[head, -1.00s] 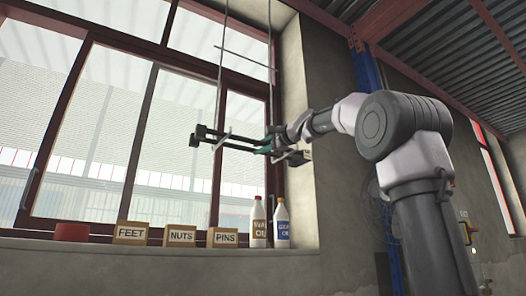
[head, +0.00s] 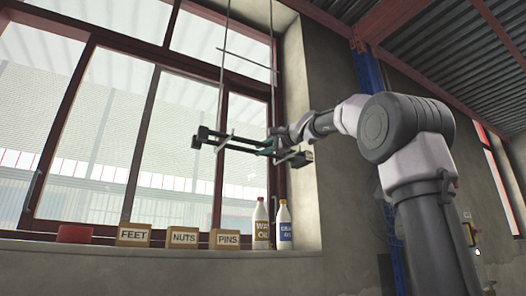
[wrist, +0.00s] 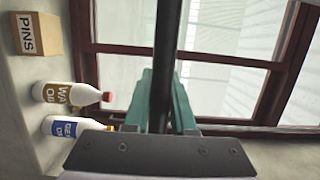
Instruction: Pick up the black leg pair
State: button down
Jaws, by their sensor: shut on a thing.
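The black leg pair (head: 207,135) is a long dark double bar high up in front of the window. It lies roughly level at the hooked lower ends of a hanging wire rack (head: 221,100); whether it rests on the hooks I cannot tell. My gripper (head: 272,146), with teal fingers, is shut on the pair near its right part. In the wrist view, a dark bar of the leg pair (wrist: 163,60) runs up between the two teal fingers of my gripper (wrist: 163,110). The far end of the pair is out of that view.
On the sill below stand a red container (head: 75,234), boxes marked FEET (head: 133,235), NUTS (head: 183,237) and PINS (head: 225,239), and two oil bottles, one brown-labelled (head: 261,225) and one blue-labelled (head: 284,225). The wall reveal is close on the right.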

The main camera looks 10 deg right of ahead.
notch_tip(320, 180, up, 10)
dwell(0.6)
